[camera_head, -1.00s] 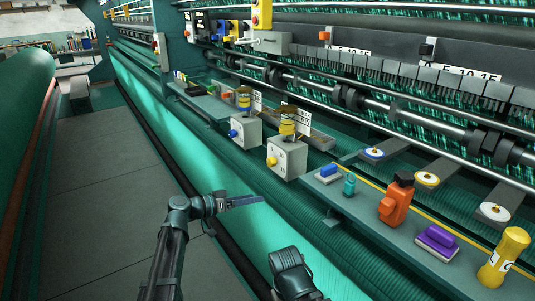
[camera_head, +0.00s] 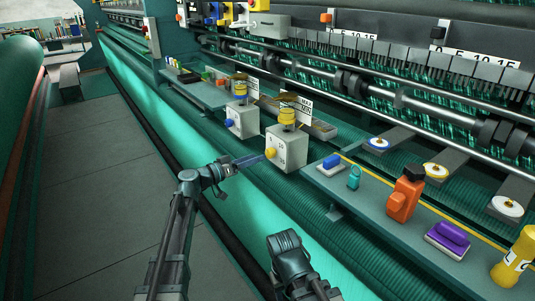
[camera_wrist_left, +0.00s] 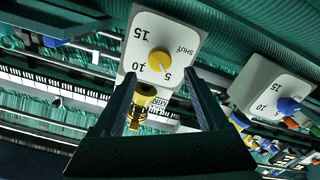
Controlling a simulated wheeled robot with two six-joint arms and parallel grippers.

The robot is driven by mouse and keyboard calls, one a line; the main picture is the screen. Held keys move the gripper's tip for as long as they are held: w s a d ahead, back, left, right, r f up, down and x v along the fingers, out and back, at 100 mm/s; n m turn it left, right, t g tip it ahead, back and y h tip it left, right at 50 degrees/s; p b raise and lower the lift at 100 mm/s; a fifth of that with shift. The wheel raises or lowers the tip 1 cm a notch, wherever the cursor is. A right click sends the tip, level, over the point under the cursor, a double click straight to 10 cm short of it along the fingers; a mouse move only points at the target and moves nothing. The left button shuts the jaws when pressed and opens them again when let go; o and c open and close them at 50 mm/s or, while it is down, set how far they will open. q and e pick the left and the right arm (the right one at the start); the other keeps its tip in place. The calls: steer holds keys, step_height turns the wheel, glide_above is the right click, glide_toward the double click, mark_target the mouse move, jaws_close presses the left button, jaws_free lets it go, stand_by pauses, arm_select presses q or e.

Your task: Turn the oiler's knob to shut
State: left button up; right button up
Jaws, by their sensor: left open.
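The near oiler is a pale box (camera_head: 289,151) with a yellow knob (camera_head: 271,153) on its front and a yellow-banded cup on top. In the left wrist view its dial face (camera_wrist_left: 146,28) reads SHUT, 5, 10 and 15 around the yellow knob (camera_wrist_left: 161,60). I cannot read the knob's setting surely. My left gripper (camera_head: 262,158) is open, its fingertips close before the yellow knob. In the left wrist view the left gripper (camera_wrist_left: 160,80) has the knob between and beyond its fingertips, apparently not gripped.
A second oiler (camera_head: 243,121) with a blue knob stands farther along the rail. The floor aisle at left is clear.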

mark_target(267, 153)
arm_select(q)
steer(key=x, duration=0.6)
steer(key=shift+w+d, duration=0.15)
steer(key=shift+c, duration=0.3)
jaws_close()
